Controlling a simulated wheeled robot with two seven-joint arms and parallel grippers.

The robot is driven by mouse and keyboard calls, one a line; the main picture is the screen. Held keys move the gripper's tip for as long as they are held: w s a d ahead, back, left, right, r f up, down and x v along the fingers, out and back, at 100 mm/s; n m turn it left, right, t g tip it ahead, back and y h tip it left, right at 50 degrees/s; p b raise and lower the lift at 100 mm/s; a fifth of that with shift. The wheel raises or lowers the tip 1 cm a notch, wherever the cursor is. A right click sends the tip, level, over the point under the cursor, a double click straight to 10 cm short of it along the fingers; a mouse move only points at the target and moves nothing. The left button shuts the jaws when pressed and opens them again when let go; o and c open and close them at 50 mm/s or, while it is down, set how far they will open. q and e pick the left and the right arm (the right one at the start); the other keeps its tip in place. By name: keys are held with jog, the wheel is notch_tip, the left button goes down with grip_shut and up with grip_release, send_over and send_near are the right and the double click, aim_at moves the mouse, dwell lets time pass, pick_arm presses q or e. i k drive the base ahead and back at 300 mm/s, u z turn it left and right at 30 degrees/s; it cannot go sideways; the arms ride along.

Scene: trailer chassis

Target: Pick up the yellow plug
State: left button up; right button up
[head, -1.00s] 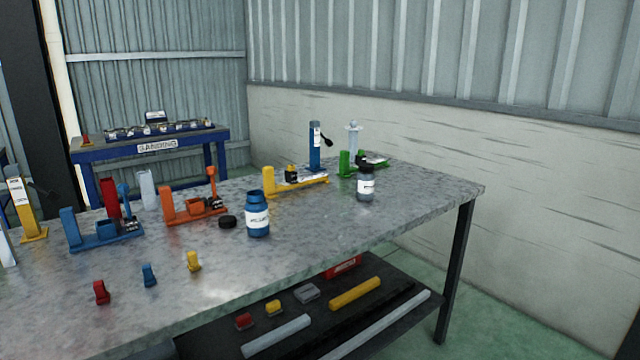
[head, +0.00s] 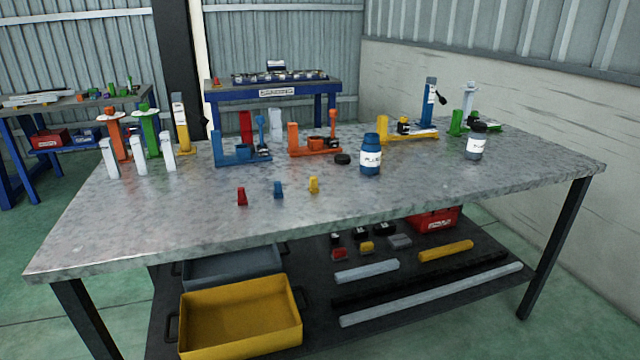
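The small yellow plug (head: 314,185) stands on the grey metal tabletop (head: 400,195), near the middle of the table. It is the rightmost of a row of three small plugs, beside a blue plug (head: 278,189) and a red plug (head: 242,196). Nothing touches the yellow plug. Another small yellow piece (head: 366,247) lies on the lower shelf. Neither of my grippers shows in the head view.
A blue bottle (head: 371,158) and black cap (head: 342,159) stand behind the plugs. Coloured fixtures line the back, including an orange one (head: 294,140). The front tabletop is clear. A yellow bin (head: 240,318) and bars lie on the dark lower shelf (head: 400,290).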

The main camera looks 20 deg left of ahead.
aim_at(313, 189)
jog(key=k, duration=1.25)
jog(key=u, duration=1)
jog(key=i, duration=1.85)
jog(key=z, duration=0.7)
